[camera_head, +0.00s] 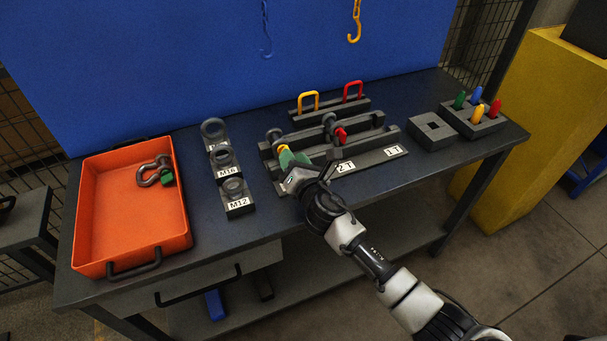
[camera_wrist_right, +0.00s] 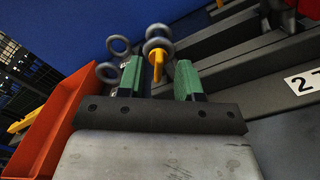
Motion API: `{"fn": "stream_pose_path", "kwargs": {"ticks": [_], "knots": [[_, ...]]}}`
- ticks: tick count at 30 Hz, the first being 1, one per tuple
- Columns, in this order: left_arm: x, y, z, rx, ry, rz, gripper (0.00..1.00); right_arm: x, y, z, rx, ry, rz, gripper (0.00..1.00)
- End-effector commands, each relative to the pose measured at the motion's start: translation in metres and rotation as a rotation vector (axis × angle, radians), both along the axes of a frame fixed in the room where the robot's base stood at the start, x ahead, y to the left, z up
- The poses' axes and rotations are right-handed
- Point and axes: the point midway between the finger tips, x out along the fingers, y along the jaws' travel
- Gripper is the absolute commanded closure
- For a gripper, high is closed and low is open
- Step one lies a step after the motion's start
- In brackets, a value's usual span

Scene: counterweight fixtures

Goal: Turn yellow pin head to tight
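The yellow pin head (camera_head: 283,149) is at the left end of the dark fixture rack, on a grey shackle that my gripper partly hides. In the right wrist view the yellow pin head (camera_wrist_right: 157,64) stands roughly upright below grey rings, between the two green finger pads. My right gripper (camera_wrist_right: 159,80) is open around it, with a gap showing on both sides. It also shows in the head view (camera_head: 291,158), low at the rack's left front. My left gripper is not in view.
A red pin head (camera_head: 341,135) sits on the rack to the right, near the "2T" label (camera_head: 345,167). An orange tray (camera_head: 125,220) with a shackle (camera_head: 156,171) is at left. Ring blocks (camera_head: 238,201) stand between. A block with coloured pegs (camera_head: 474,121) is at right.

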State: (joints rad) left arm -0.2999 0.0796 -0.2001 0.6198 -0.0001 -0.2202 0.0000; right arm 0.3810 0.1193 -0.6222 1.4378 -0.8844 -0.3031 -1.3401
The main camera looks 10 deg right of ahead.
Motion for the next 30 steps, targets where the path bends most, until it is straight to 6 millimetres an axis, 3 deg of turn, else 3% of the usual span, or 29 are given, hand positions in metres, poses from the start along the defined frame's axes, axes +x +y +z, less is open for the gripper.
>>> {"fn": "stream_pose_path", "kwargs": {"ticks": [6, 13, 19, 30], "knots": [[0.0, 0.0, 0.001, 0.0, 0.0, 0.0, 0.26, -0.042, -0.014, -0.001, -0.001, 0.002, 0.002, 0.65], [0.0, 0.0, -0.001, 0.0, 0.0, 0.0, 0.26, -0.074, -0.024, -0.001, -0.001, 0.002, 0.001, 0.65], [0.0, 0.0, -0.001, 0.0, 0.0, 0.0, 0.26, -0.083, -0.027, -0.001, 0.0, 0.001, 0.0, 0.65], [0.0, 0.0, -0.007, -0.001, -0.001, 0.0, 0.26, -0.082, -0.03, -0.003, 0.006, -0.005, -0.005, 0.65]]}}
